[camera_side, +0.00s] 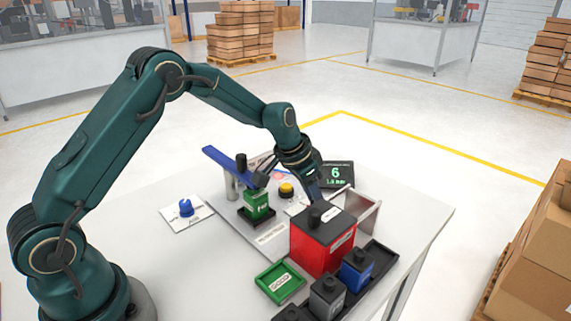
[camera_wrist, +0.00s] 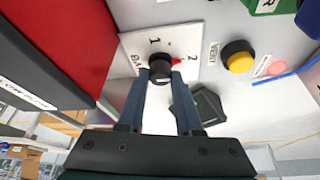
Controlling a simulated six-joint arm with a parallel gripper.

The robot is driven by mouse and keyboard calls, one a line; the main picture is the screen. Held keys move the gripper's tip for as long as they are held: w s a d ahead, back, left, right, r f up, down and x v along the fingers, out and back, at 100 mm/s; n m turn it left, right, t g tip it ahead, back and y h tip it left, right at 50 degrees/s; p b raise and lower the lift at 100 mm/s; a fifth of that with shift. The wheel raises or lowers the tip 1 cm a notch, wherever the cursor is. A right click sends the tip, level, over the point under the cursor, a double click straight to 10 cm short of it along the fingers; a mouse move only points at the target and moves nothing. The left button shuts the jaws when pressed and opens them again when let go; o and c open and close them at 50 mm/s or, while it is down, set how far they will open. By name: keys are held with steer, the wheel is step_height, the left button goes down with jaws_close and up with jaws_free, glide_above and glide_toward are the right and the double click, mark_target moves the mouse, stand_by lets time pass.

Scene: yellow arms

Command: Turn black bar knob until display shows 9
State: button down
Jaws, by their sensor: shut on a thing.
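The black bar knob (camera_wrist: 160,73) sits on a white dial plate (camera_wrist: 138,46) marked with 1 and 2. Its red pointer (camera_wrist: 177,62) points toward the 2 side. My gripper (camera_wrist: 159,78) is shut on the knob, one blue-grey finger on each side. In the side view my gripper (camera_side: 316,196) reaches down behind the red box, which hides the knob. The dark display (camera_side: 338,174) shows a green 6 with smaller text below it.
A red box (camera_side: 318,252) with a black top stands close to my gripper, also in the wrist view (camera_wrist: 62,48). A yellow button (camera_side: 286,189), green block (camera_side: 257,206) and blue knob (camera_side: 186,207) are left. Blue and grey blocks are in front.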

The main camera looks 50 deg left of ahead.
steer(key=c, duration=0.6)
jaws_free()
steer(key=shift+v, duration=2.55)
